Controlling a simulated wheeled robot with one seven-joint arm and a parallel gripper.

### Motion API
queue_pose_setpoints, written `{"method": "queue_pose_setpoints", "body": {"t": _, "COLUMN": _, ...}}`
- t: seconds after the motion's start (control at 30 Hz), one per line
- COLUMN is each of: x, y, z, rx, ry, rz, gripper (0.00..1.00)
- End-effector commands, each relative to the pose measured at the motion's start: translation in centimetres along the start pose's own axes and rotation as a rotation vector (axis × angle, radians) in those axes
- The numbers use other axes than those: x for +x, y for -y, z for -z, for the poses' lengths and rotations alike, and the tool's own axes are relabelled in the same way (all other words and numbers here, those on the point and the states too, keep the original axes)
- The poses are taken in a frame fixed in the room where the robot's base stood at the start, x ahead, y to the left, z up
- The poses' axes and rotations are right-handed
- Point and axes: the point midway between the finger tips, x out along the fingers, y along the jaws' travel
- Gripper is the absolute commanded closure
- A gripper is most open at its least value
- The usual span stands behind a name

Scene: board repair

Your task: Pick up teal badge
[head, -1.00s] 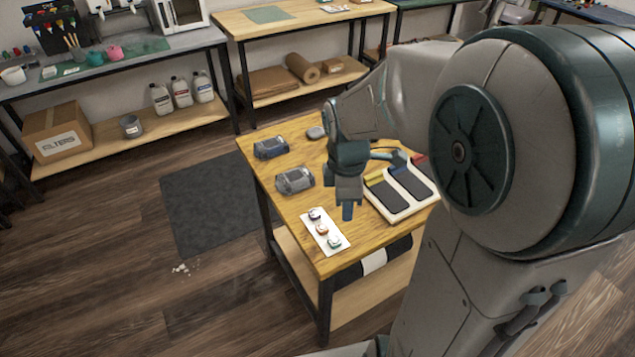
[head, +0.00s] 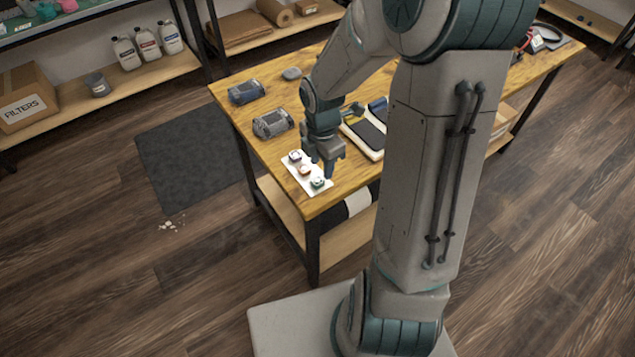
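The teal badge (head: 317,183) is a small round white-and-teal piece at the near end of a white card (head: 323,190) on the wooden table. Two similar badges lie in line with it on the card: a reddish one (head: 305,170) in the middle and a dark purple one (head: 294,156) at the far end. My gripper (head: 320,164) points down over the card's right side, just behind the teal badge in the picture. Its fingers look apart, with nothing seen between them. The exact height above the card is hard to tell.
Two grey devices (head: 272,124) (head: 247,92) and a grey puck (head: 291,73) lie on the table's left and back. A white tray with dark pads (head: 363,140) stands right of my gripper, partly hidden by my arm. The table's front edge is close to the card.

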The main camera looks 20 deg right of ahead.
Motion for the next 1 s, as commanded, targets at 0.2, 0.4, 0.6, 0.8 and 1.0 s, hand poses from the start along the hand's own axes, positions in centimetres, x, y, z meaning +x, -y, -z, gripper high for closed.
{"method": "queue_pose_setpoints", "body": {"t": 0.2, "x": 2.7, "y": -0.2, "z": 0.4, "rx": -0.003, "ry": -0.002, "rz": 0.004, "gripper": 0.60}}
{"method": "queue_pose_setpoints", "body": {"t": 0.4, "x": 5.0, "y": -0.3, "z": 0.5, "rx": -0.001, "ry": -0.001, "rz": 0.002, "gripper": 0.60}}
{"method": "queue_pose_setpoints", "body": {"t": 0.6, "x": 5.3, "y": -0.3, "z": 0.4, "rx": 0.001, "ry": 0.000, "rz": 0.000, "gripper": 0.60}}
{"method": "queue_pose_setpoints", "body": {"t": 0.8, "x": 5.2, "y": -0.3, "z": 0.4, "rx": 0.001, "ry": 0.000, "rz": 0.000, "gripper": 0.93}}
{"method": "queue_pose_setpoints", "body": {"t": 1.0, "x": 5.2, "y": -0.3, "z": 0.4, "rx": 0.001, "ry": 0.000, "rz": 0.000, "gripper": 0.93}}
